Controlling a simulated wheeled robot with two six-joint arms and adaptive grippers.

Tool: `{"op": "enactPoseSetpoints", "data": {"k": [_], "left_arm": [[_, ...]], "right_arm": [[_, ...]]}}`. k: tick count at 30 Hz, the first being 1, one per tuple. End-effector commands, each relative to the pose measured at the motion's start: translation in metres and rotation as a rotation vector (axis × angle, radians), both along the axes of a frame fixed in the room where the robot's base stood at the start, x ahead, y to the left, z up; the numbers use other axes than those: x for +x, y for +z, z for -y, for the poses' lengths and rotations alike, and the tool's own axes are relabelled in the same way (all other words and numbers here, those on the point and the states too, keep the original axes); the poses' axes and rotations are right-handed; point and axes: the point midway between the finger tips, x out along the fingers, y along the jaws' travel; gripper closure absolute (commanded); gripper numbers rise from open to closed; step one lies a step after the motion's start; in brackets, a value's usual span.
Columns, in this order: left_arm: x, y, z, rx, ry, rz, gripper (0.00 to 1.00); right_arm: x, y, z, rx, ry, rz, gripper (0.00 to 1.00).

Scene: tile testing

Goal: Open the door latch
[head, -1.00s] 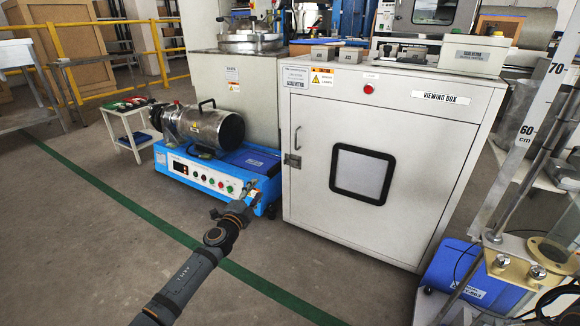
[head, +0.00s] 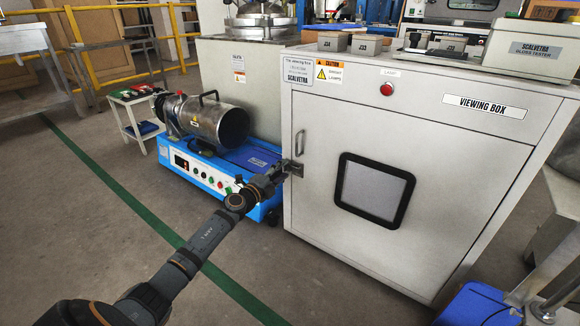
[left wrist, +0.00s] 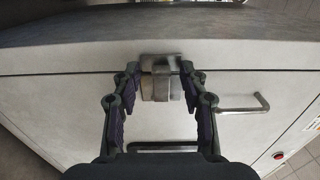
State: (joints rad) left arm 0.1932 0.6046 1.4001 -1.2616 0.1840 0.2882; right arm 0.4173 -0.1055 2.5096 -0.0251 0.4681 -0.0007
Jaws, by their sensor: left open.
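The viewing box (head: 440,150) is a pale cabinet with a closed front door (head: 320,195) that has a dark-framed window. The small metal door latch (head: 294,168) sits at the door's left edge, below a bar handle (head: 299,143). My left gripper (head: 280,173) is at the latch in the head view. In the left wrist view my left gripper (left wrist: 160,88) is open, with one finger on each side of the latch (left wrist: 160,82). I cannot tell if the fingers touch it. The bar handle (left wrist: 245,106) is to the right there. My right gripper is not in view.
A blue machine (head: 205,175) with a metal cylinder (head: 215,125) stands left of the box, close to my left arm. A small white table (head: 130,105) is farther left. Blue equipment (head: 478,305) is at the lower right. The floor before the door is clear.

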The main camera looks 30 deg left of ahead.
Motion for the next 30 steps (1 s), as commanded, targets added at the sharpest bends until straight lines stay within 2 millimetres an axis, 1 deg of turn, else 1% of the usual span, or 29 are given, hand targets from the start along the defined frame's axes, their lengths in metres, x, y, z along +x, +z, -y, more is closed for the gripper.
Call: {"op": "enactPoseSetpoints", "data": {"k": [10, 18, 20, 28, 29, 30], "left_arm": [[-0.0001, 0.0000, -0.0001, 0.000, 0.001, 0.000, 0.57], [-0.0001, 0.0000, -0.0001, 0.000, 0.001, 0.000, 0.93], [-0.0001, -0.0001, -0.0001, 0.000, 0.001, 0.000, 1.00], [-0.0003, 0.0006, 0.0003, -0.001, 0.006, 0.000, 1.00], [-0.0004, 0.0009, 0.0005, -0.001, 0.009, 0.000, 1.00], [-0.0007, 0.0012, 0.0007, -0.001, 0.013, 0.000, 1.00]], "right_arm": [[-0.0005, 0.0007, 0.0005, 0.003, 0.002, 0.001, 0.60], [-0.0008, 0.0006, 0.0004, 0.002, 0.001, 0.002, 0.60], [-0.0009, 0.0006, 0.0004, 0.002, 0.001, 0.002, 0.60], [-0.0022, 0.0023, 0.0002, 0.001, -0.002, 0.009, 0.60], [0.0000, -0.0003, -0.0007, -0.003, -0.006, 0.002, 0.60], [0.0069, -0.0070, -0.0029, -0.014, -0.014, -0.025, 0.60]]}}
